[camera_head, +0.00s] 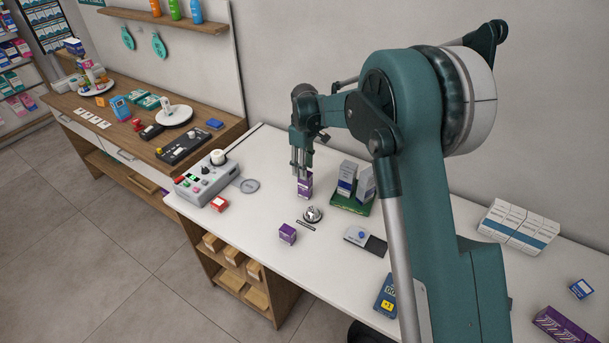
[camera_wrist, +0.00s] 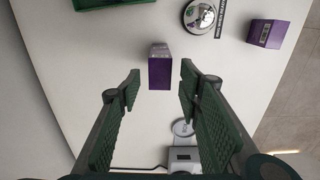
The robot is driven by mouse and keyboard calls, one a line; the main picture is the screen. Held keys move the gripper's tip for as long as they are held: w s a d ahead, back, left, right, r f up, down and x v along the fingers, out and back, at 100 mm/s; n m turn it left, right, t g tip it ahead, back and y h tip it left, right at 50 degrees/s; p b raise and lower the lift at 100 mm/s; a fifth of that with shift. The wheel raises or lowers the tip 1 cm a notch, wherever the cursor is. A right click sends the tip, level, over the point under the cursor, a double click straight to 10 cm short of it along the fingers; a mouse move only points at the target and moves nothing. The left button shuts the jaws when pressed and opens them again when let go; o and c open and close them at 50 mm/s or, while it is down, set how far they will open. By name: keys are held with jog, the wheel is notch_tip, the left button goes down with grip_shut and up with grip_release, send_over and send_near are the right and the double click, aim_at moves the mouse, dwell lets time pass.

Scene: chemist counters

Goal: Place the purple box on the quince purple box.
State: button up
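Two purple boxes stand on the white counter. The taller one (camera_head: 305,187) is directly below my gripper (camera_head: 301,170) in the head view. The other, a small cube-like box (camera_head: 288,233), stands nearer the counter's front edge. In the wrist view the taller box (camera_wrist: 160,69) lies ahead of the gap between my open fingers (camera_wrist: 157,88), with nothing held. The small box (camera_wrist: 265,33) is at the upper right there. The fingertips partly cover the taller box's top in the head view. I cannot read which box is labelled quince.
A green tray (camera_head: 352,204) with upright cartons is right of my gripper. A grey control unit (camera_head: 207,180) and red box (camera_head: 219,204) are left.

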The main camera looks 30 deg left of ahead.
jog(key=shift+r, duration=3.1)
jog(key=shift+d, duration=0.1)
jog(key=shift+w+d+r, duration=0.1)
jog(key=shift+d+r, duration=0.15)
jog(key=w+d+r+m+t, duration=0.1)
jog(key=d+r+m, duration=0.1)
jog(key=d+r, duration=0.55)
jog(key=w+d+r+m, duration=0.15)
jog(key=d+r, duration=0.35)
jog(key=d, duration=0.6)
jog(key=s+d+r+m+t+y, duration=0.1)
jog(key=s+d+r+m, duration=0.2)
jog(key=d, duration=0.7)
jog(key=s+d+r+m+t, duration=0.15)
jog(key=s+d+r, duration=0.35)
jog(key=d, duration=0.6)
jog(key=s+d+r+m+t, duration=0.1)
jog(key=s+d+m, duration=0.2)
jog(key=s+d, duration=0.45)
jog(key=s+d+r+m+t, duration=0.15)
jog(key=s+d, duration=0.25)
jog(key=d, duration=0.6)
jog(key=s+d+f+m, duration=0.2)
jog(key=s+d+f, duration=0.1)
jog(key=s+d, duration=0.3)
jog(key=s+d+f+m+t+h, duration=0.1)
jog(key=s+d+f+m, duration=0.2)
jog(key=s+d, duration=0.2)
jog(key=shift+s+d+f, duration=0.35)
jog(key=shift+s, duration=0.85)
